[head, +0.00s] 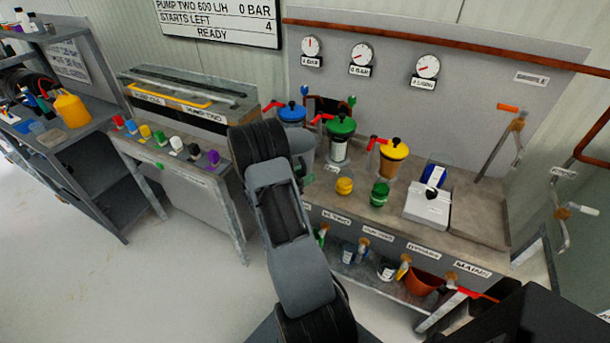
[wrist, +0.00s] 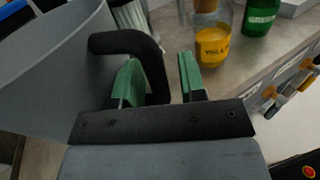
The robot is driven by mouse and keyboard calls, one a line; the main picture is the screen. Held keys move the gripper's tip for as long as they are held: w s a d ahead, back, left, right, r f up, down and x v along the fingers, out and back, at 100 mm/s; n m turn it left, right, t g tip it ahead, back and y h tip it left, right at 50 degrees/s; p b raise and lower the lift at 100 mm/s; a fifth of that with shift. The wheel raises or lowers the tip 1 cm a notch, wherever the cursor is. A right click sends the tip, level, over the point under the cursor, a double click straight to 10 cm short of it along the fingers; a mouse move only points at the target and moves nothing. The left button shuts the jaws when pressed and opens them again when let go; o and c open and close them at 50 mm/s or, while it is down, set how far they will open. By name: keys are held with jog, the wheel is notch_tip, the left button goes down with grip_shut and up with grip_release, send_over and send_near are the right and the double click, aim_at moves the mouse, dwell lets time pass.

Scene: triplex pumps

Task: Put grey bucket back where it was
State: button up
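A large grey vessel, which I take for the grey bucket (wrist: 50,75), fills the left of the wrist view, very close to the camera. Its thick black handle (wrist: 128,40) bends out to the right and then down between the green fingertips of my gripper (wrist: 162,80). The fingers stand apart on either side of the handle. A narrow gap shows between the handle and the right finger, so I cannot tell whether they clamp it. What the bucket rests on is hidden.
A yellow jar (head: 344,186) and a green jar (head: 379,193) stand on the counter (head: 321,196), right of my arm. Blue (head: 292,115), green (head: 340,127) and yellow (head: 394,150) lidded vessels stand behind. An orange-brown bowl (head: 423,283) sits on the lower shelf. Floor at left is clear.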

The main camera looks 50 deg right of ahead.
jog(key=shift+r, duration=0.25)
jog(key=b+v, duration=0.1)
jog(key=v, duration=1.1)
jog(key=s+a+r+m+t+y, duration=0.2)
jog(key=s+a+r+m+y, duration=0.1)
jog(key=a+y, duration=0.3)
jog(key=s+a+r+m+t+y, duration=0.3)
jog(key=a+m+y, duration=0.3)
jog(key=a, duration=0.3)
jog(key=s+a+r+m+t+y, duration=0.3)
jog(key=s+a+r+m+y, duration=0.1)
jog(key=a, duration=0.4)
jog(key=shift+s+a+r+m+y, duration=0.2)
jog(key=shift+a+r+m+y, duration=0.1)
jog(key=shift+r+m+y, duration=0.5)
jog(key=shift+f, duration=0.2)
